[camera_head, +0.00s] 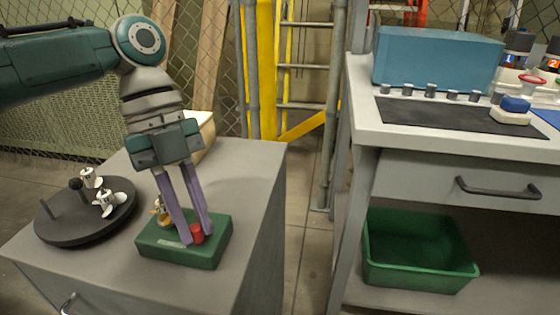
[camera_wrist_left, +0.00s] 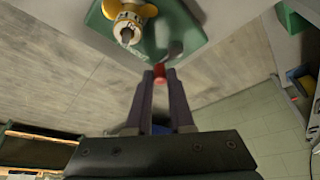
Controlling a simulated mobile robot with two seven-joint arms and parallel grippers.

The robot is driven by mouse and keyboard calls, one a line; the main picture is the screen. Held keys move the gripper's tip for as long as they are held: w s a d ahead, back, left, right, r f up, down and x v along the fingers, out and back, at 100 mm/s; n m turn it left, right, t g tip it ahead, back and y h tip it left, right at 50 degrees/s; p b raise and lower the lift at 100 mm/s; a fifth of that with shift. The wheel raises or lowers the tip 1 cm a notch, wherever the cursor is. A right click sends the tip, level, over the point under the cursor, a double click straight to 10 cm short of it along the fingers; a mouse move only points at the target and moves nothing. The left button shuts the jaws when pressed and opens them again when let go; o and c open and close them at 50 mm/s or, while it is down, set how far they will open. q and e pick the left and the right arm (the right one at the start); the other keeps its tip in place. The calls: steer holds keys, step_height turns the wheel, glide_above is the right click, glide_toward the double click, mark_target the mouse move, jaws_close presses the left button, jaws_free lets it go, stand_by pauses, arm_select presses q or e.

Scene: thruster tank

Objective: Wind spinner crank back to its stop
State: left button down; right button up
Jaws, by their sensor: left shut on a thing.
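The spinner crank's red handle (camera_head: 196,233) stands on a green base block (camera_head: 195,255) on the grey cabinet top. A brass propeller with a pale hub (camera_head: 159,208) is at the left of the block, partly behind a finger. In the left wrist view the red handle (camera_wrist_left: 159,70) is between the fingertips, and the yellow-bladed propeller (camera_wrist_left: 125,15) is at the top. My left gripper (camera_head: 198,237) points down and is shut on the red handle. The crank arm is mostly hidden by the fingers. My right gripper is not in view.
A dark round turntable (camera_head: 62,224) with white propellers and posts sits left of the block. A pale box (camera_head: 203,137) is behind my wrist. Across a floor gap, a workbench (camera_head: 360,115) holds a blue box (camera_head: 437,60); a green bin (camera_head: 418,270) is on its lower shelf.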

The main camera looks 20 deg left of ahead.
arm_select(q)
steer(key=shift+a+m, duration=0.15)
steer(key=shift+m, duration=0.25)
steer(key=c, duration=0.8)
jaws_free()
steer(key=v, duration=1)
